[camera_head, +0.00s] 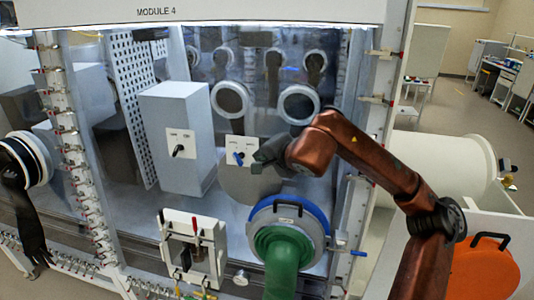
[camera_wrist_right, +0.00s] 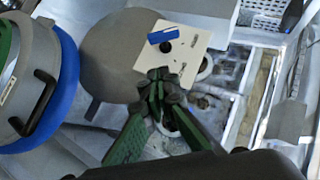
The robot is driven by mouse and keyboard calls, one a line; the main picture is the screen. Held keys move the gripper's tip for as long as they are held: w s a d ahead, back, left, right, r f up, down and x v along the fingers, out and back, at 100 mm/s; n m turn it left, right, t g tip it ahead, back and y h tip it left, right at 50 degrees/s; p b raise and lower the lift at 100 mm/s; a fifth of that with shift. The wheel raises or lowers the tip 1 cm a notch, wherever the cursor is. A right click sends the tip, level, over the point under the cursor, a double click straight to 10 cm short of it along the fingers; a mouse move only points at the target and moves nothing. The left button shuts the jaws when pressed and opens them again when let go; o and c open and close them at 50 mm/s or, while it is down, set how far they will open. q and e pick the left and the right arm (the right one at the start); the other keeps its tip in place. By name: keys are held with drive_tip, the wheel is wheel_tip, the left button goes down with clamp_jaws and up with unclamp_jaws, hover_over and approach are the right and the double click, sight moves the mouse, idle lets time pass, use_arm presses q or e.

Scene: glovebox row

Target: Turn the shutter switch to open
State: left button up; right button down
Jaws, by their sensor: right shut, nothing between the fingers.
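A white switch plate (camera_head: 238,150) with a blue handle (camera_head: 238,158) is in the middle of the head view, in front of a round grey disc. The handle looks tilted. In the right wrist view the plate (camera_wrist_right: 185,62) and its blue handle (camera_wrist_right: 163,35) show just beyond the fingertips. My right gripper (camera_head: 262,160) is shut and empty, right beside the plate; its closed fingertips (camera_wrist_right: 160,86) overlap the plate's edge in the wrist view. I cannot tell whether they touch it. A second switch plate (camera_head: 181,142) with a black handle is on a grey box. Label text is too small to read.
The grey box (camera_head: 165,110) stands left of the blue-handled switch. A blue-rimmed port (camera_head: 318,225) with a green sleeve sits below my right gripper. A white fixture (camera_head: 188,226) with red-tipped levers is lower left. A black glove (camera_head: 30,220) hangs at far left.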

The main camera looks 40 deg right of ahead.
sight(242, 162)
drive_tip(key=shift+w+a+f+p, duration=0.3)
drive_tip(key=shift+w+f, duration=0.25)
drive_tip(key=shift+w, duration=0.1)
drive_tip(key=shift+w+a+f+p, duration=0.25)
drive_tip(key=shift+w+a+f, duration=0.1)
drive_tip(key=shift+w+f, duration=0.25)
drive_tip(key=shift+w+a+f+p, duration=0.3)
drive_tip(key=shift+w+f, duration=0.2)
drive_tip(key=shift+w, duration=0.2)
drive_tip(key=shift+w+a, duration=0.1)
drive_tip(key=shift+a, duration=0.05)
